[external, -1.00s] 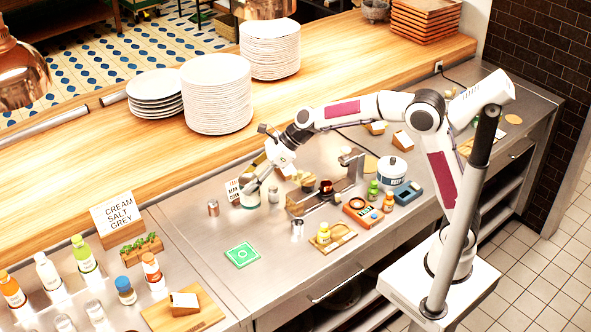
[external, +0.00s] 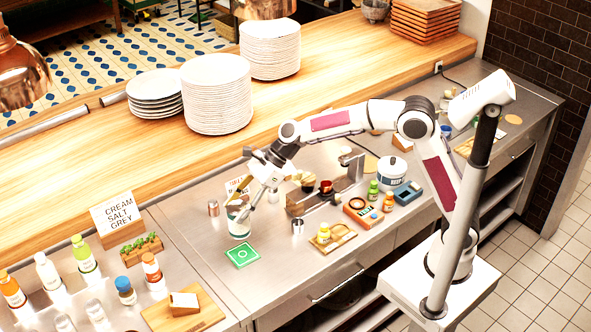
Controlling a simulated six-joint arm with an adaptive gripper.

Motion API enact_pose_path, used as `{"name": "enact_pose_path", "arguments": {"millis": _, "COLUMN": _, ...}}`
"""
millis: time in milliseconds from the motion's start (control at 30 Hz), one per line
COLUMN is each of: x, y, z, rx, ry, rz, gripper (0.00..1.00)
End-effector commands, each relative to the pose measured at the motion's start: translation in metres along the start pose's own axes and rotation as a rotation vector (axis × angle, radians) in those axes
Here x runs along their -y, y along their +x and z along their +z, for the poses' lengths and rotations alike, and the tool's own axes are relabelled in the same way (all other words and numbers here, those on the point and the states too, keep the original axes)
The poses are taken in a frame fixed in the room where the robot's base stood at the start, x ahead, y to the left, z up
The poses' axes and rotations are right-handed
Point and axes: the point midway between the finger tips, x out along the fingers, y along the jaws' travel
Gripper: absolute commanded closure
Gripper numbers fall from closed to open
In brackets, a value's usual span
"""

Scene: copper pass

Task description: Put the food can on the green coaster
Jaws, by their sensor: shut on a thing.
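The green coaster (external: 242,255) lies flat on the steel counter, left of the middle. The food can (external: 238,230), white with a dark green band near its top, is just behind the coaster in the picture. My gripper (external: 243,211) reaches down from the upper right and is shut on the can near its top. The can looks upright. Whether its bottom touches the counter or hangs slightly above it, I cannot tell.
A sign card (external: 236,185) is behind the can. Counter left of the coaster is clear.

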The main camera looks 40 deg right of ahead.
Motion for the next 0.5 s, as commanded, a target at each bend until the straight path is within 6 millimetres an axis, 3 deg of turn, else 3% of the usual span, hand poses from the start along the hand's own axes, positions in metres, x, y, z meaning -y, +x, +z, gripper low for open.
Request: {"name": "enact_pose_path", "arguments": {"millis": 500, "x": 0.000, "y": 0.038, "z": -0.038, "rx": 0.000, "ry": 0.002, "rz": 0.000, "gripper": 0.93}}
